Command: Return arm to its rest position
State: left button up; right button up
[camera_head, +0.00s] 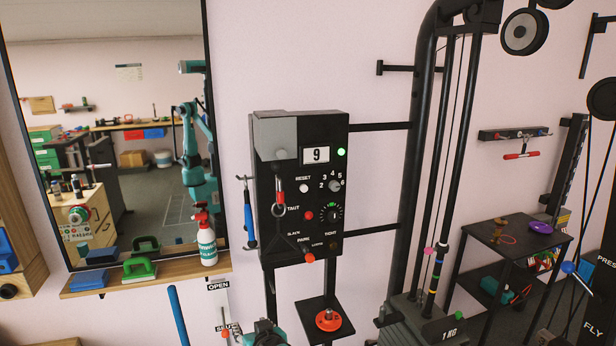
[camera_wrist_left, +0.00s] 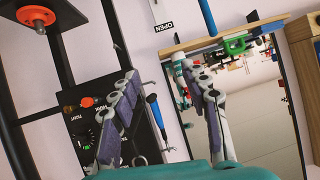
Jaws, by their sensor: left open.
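My left gripper (camera_head: 236,331) shows at the bottom edge of the head view, partly cut off, below the shelf and left of the black control box (camera_head: 300,185). In the left wrist view my left gripper (camera_wrist_left: 158,75) has its two grey padded fingers spread wide apart. Nothing is held between them. Part of the control box (camera_wrist_left: 90,125) shows behind the left-hand finger, and the mirror (camera_wrist_left: 265,115) behind the right-hand one. The wrist picture is turned roughly upside down. My right gripper is in neither view.
A wooden shelf (camera_head: 150,281) under the mirror (camera_head: 125,110) bears a green-handled tool (camera_head: 139,269), a blue block and a spray bottle (camera_head: 206,243). A small black stand (camera_head: 305,312) holds an orange knob. A black weight frame (camera_head: 425,150) and side table (camera_head: 515,240) stand to the right.

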pick_arm(q)
jog(key=s+a+f+m+g+h, duration=0.1)
jog(key=s+a+f+m+h, duration=0.1)
jog(key=s, duration=0.9)
jog(key=s+a+f+m+g+h, duration=0.1)
jog(key=s+a+f+g+h, duration=0.1)
jog(key=s, duration=0.9)
jog(key=shift+s+m+g+h, duration=0.15)
jog(key=shift+m+g+h, duration=0.2)
jog(key=shift+h, duration=0.45)
jog(key=shift+a, duration=0.1)
dwell(0.5)
